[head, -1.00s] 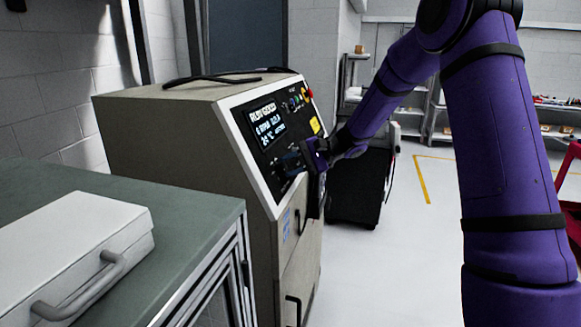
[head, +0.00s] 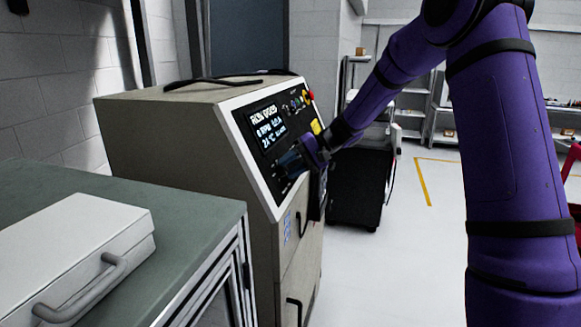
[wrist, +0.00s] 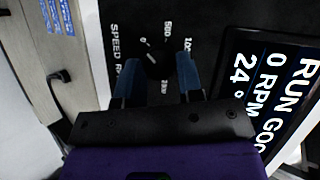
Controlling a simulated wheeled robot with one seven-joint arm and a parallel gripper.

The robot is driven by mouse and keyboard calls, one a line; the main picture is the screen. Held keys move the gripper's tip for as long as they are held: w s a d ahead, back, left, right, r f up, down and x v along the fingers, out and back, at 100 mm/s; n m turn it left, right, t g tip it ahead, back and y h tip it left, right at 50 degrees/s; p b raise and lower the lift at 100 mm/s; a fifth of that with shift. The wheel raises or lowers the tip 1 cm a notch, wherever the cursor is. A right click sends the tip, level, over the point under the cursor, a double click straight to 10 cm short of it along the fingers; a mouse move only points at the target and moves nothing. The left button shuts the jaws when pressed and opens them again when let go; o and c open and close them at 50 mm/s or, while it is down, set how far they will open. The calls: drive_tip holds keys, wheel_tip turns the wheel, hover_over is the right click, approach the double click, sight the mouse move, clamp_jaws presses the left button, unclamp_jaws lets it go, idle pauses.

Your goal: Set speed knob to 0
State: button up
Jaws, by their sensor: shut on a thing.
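The speed knob (wrist: 153,62) is a round black dial with a white pointer mark. It sits on the black panel beside the printed word SPEED, with 0, 500 and other numbers around it. The pointer appears to face the 0 side, though the picture is small. My gripper (wrist: 158,68) has its two blue fingers on either side of the knob, shut on it. In the head view my gripper (head: 294,160) is against the lower part of the machine's sloped panel and hides the knob. The display (wrist: 270,85) reads RUN GOOD, 0 RPM and 24 degrees.
The beige machine (head: 165,140) has a red button (head: 311,96) and a yellow label (head: 316,127) higher on its panel. A green-topped bench (head: 190,215) with a white case (head: 75,250) stands at the front left. A black cart (head: 358,185) stands behind. Floor to the right is open.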

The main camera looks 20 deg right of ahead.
drive_tip(key=shift+f, duration=0.1)
drive_tip(key=o, duration=0.9)
drive_tip(key=v, duration=1.1)
